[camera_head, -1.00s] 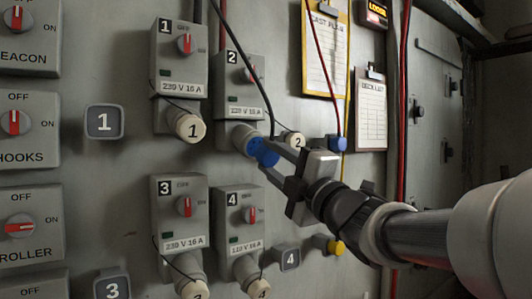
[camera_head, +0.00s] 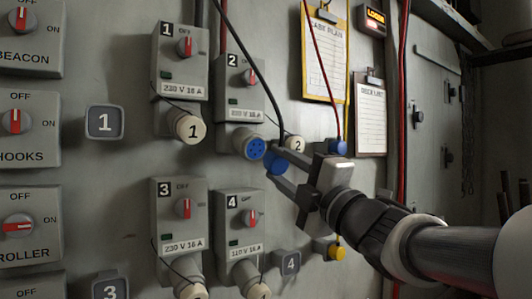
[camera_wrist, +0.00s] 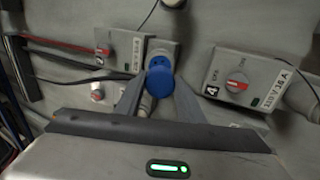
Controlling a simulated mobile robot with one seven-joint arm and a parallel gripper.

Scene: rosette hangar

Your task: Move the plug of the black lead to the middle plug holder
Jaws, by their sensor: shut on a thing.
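My gripper (camera_head: 282,168) is shut on the blue plug (camera_head: 277,164) of the black lead (camera_head: 262,80). The plug is just right of and below the blue pin face of socket 2 (camera_head: 256,148), and the socket's holes show uncovered. In the wrist view the blue plug (camera_wrist: 160,78) sits between the fingertips. A blue plug on a red lead (camera_head: 338,147) and a yellow plug (camera_head: 337,251) sit in holders on the wall at the right. The wall between these two is covered by my gripper, so I cannot see a middle plug holder.
Switched socket boxes 1 (camera_head: 180,60), 2 (camera_head: 240,85), 3 (camera_head: 178,215) and 4 (camera_head: 239,215) stand out from the wall. The cream lid (camera_head: 296,144) of socket 2 hangs open beside the plug. A clipboard (camera_head: 370,115) hangs above right.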

